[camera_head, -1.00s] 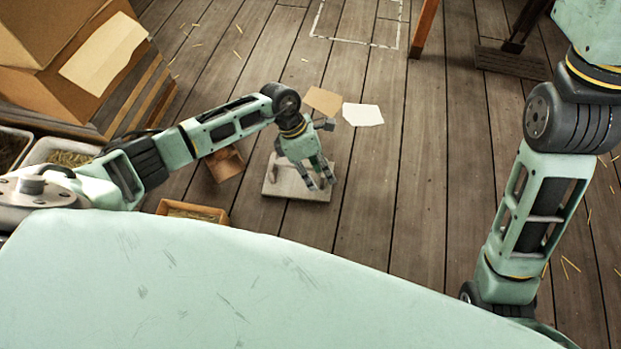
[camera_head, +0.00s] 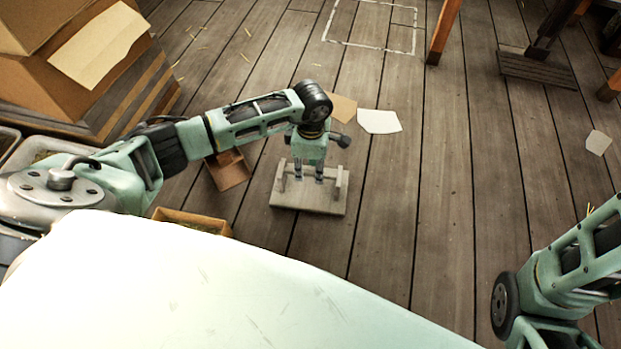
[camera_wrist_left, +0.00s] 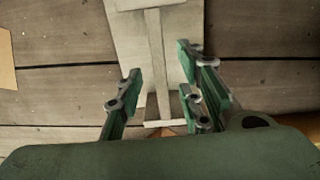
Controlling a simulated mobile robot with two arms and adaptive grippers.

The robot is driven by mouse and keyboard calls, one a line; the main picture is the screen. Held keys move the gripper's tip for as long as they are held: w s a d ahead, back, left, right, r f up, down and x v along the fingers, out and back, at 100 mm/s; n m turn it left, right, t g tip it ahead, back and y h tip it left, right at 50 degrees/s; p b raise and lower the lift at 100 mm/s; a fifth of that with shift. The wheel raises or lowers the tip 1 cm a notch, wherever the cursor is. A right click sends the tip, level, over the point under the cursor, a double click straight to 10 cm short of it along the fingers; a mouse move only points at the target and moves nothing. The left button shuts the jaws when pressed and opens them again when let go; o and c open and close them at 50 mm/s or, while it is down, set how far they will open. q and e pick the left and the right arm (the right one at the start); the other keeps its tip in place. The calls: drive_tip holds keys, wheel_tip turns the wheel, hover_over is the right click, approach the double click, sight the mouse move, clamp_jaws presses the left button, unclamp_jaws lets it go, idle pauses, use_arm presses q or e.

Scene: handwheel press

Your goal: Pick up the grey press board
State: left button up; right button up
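The grey press board (camera_head: 325,206) lies on the plank floor in the middle of the head view, with a raised bar handle on two short posts along its top. My left gripper (camera_head: 308,179) points down over it at the handle. In the left wrist view the board (camera_wrist_left: 187,28) is below, and its handle bar (camera_wrist_left: 156,62) runs between the two spread fingers (camera_wrist_left: 158,84), with a gap on each side. The left gripper is open and holds nothing. My right arm shows at the lower right, but its gripper is out of view.
A brown open box (camera_head: 228,170) and a wooden tray (camera_head: 192,222) lie left of the board. Cardboard boxes (camera_head: 90,60) stand at the upper left. A white sheet (camera_head: 379,122) and a tan sheet (camera_head: 343,108) lie behind the board. The floor to the right is mostly clear.

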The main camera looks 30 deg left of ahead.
sight(310, 172)
use_arm(q)
wheel_tip(310, 172, down, 4)
drive_tip(key=b, duration=0.2)
drive_tip(key=shift+b, duration=0.3)
drive_tip(key=shift+r, duration=0.1)
drive_tip(key=shift+c, duration=0.4)
drive_tip(key=shift+a, duration=0.1)
clamp_jaws()
